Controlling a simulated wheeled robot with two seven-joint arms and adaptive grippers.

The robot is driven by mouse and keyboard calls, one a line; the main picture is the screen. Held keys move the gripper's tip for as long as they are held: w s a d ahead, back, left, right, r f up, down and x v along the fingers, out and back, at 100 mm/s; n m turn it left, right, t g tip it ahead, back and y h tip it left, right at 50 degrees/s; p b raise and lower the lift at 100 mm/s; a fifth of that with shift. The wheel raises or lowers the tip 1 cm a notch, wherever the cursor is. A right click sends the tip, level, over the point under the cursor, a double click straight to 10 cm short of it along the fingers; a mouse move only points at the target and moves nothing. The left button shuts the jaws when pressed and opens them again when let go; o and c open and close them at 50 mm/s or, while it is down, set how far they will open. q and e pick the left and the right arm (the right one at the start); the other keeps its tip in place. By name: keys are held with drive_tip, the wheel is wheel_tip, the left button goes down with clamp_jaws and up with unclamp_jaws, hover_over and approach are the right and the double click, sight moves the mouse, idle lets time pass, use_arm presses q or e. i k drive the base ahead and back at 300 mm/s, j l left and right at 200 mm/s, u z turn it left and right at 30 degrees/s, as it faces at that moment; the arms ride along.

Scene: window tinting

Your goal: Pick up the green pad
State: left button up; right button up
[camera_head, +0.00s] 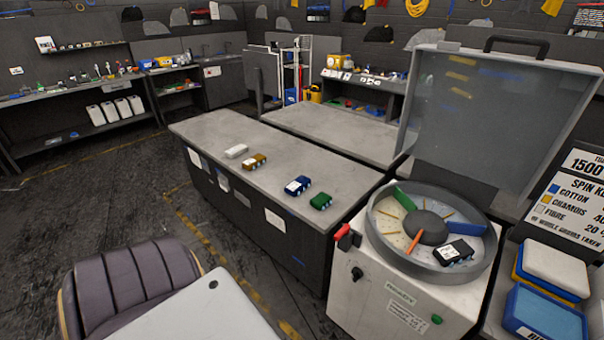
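A small green pad (320,201) lies on the grey bench top near its right front edge. A blue pad (298,186) lies just left of it, then a brown-yellow pad (254,161) and a white pad (236,151) further left, in a loose row. Inside the open spin drum (484,266) to the right, a green divider-like piece (404,199) and a black block (454,251) show. Neither of my grippers is in view.
The drum's lid (480,120) stands raised behind it. A dark padded chair (125,285) stands in front at left. The floor left of the bench is clear.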

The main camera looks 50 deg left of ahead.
sight(322, 199)
drive_tip(key=u, duration=1.35)
